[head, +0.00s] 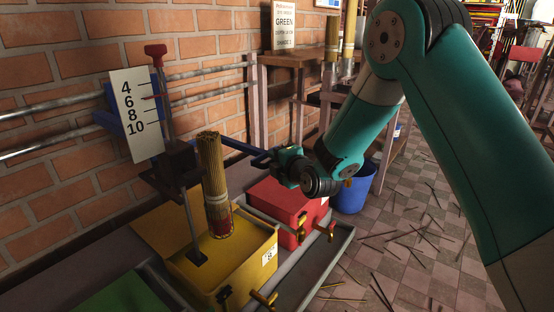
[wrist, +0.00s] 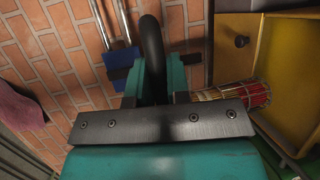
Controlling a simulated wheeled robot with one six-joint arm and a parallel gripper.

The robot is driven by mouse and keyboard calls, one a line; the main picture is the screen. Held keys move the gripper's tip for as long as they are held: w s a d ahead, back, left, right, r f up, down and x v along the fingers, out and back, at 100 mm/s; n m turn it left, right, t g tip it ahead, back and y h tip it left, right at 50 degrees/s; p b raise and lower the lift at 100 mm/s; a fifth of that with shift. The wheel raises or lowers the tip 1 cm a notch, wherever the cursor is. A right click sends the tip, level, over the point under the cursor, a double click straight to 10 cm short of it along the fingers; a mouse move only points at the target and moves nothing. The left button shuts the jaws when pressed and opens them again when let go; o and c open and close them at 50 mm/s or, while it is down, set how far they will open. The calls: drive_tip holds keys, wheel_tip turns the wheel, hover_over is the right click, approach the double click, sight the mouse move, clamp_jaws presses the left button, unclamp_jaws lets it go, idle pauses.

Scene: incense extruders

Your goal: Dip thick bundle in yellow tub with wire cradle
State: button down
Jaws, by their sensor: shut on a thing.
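The thick bundle (head: 214,175) of tan sticks stands upright over the yellow tub (head: 245,272), its banded, reddish lower end within the tub's opening. I cannot tell whether that end touches the yellow contents. In the wrist view the bundle's red and yellow end (wrist: 235,95) shows beside the tub wall (wrist: 293,110). My gripper (head: 268,160) is right of the bundle, shut on a dark curved handle (wrist: 151,50). A dark blue bar (head: 240,146) runs from near the gripper behind the bundle.
A post with a red knob (head: 155,50) rises beside a depth scale (head: 134,115) marked 4 to 10. A red tub (head: 280,205) stands behind the yellow one and a green tub (head: 125,295) in front. A blue bucket (head: 353,192) is on the floor; loose sticks lie about. Pipes line the brick wall.

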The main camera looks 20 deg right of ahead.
drive_tip(key=shift+f, duration=0.2)
wheel_tip(320, 180, down, 15)
drive_tip(key=b, duration=1.4)
drive_tip(key=shift+s+f, duration=0.1)
drive_tip(key=shift+f, duration=0.05)
drive_tip(key=c, duration=1.1)
unclamp_jaws()
